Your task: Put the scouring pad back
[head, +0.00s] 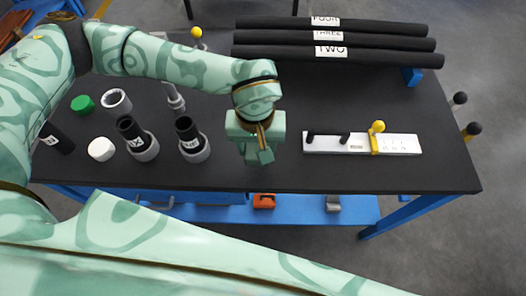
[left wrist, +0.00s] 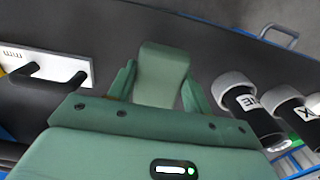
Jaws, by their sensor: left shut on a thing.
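My left gripper (head: 258,150) hangs over the middle of the black table, between the cups and the white rail. In the left wrist view its two fingers (left wrist: 158,88) are closed on a plain green block (left wrist: 162,70), which looks like the scouring pad. The block is close in colour to the gripper, so its edges are hard to tell in the head view. The pad shows nowhere else. My right gripper is not in view.
Labelled cups (head: 194,150) and loose caps (head: 100,149) stand left of the gripper. A white rail (head: 357,143) with black pegs and a yellow knob (head: 377,128) lies right. Labelled black tubes (head: 330,37) lie at the back. The front right of the table is clear.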

